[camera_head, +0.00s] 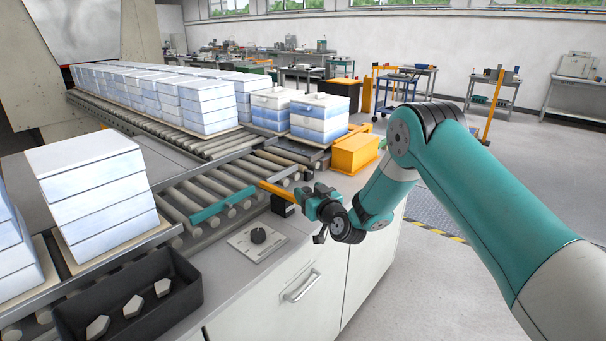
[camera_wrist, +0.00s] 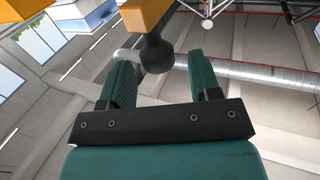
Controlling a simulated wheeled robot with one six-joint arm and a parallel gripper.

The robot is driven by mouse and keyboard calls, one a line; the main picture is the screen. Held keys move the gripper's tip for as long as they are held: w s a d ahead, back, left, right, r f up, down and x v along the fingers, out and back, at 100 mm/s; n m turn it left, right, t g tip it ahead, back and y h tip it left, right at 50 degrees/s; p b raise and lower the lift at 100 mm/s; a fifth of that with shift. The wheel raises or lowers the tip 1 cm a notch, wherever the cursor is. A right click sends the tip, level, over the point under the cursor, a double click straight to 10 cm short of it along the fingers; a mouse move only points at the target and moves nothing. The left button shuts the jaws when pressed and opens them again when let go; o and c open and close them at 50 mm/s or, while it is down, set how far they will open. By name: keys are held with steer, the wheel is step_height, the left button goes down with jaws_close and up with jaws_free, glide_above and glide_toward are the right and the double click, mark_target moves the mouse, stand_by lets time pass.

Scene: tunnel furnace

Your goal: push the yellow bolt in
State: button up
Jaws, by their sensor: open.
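The yellow bolt (camera_head: 275,190) is a thin yellow bar at the end of the roller conveyor, beside my gripper (camera_head: 312,200) in the head view. In the wrist view a yellow part (camera_wrist: 146,14) shows at the top. A dark round knob (camera_wrist: 156,56) hangs from it, between the two green fingers of my gripper (camera_wrist: 160,68). The fingers stand apart, with space on both sides of the knob. I cannot tell whether either finger touches it. The bolt's far end and its seat are hard to make out.
A teal bar (camera_head: 224,207) lies across the rollers. A yellow box (camera_head: 355,153) stands behind my gripper. Stacked white blocks (camera_head: 95,190) and a black tray (camera_head: 130,300) are at left.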

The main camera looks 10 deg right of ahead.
mark_target(304, 187)
steer(key=shift+p+x, duration=0.45)
steer(key=shift+x, duration=1.55)
steer(key=shift+c, duration=0.2)
